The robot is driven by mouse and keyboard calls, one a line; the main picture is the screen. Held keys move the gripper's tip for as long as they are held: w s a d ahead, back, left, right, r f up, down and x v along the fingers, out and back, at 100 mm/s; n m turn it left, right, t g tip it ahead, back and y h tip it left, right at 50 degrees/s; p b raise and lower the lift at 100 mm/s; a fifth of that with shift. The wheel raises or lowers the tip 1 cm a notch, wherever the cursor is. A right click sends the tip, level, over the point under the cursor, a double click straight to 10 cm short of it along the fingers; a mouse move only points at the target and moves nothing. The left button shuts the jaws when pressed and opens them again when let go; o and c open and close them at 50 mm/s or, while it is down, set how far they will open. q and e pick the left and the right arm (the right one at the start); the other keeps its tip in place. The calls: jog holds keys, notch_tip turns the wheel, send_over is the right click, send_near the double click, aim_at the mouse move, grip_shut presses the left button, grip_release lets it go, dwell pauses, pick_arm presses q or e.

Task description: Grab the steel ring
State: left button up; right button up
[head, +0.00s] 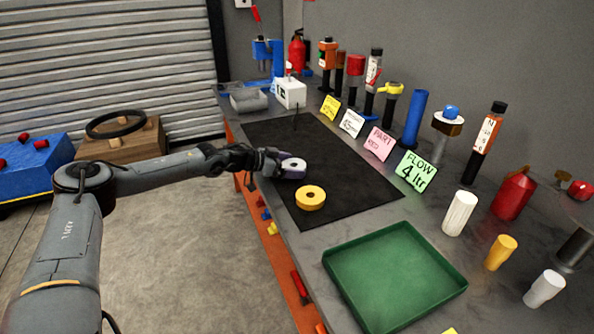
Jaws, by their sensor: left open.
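A pale, silvery ring with a dark hole (293,164) is on the black mat (345,185), toward its left edge; it looks like the steel ring. A purple tint shows around its side. My left gripper (283,164) reaches in from the left and is open, with its fingers right at the ring. The fingers partly hide the ring's left side, and I cannot tell whether they touch it. A yellow ring (310,198) lies on the mat just nearer than the pale one. My right gripper is not in view.
A green tray (455,287) stands empty at the front of the bench. Note cards such as the green one (416,172), bottles and a blue cylinder (414,120) line the mat's right side. A white box (291,92) stands behind. The mat's middle is clear.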

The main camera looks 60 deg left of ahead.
pick_arm(q)
jog(key=shift+s, duration=0.15)
jog(key=shift+c, duration=1.1)
jog(key=c, duration=1.2)
jog(key=shift+r, duration=0.2)
jog(key=shift+c, duration=0.2)
jog(key=shift+r, duration=0.1)
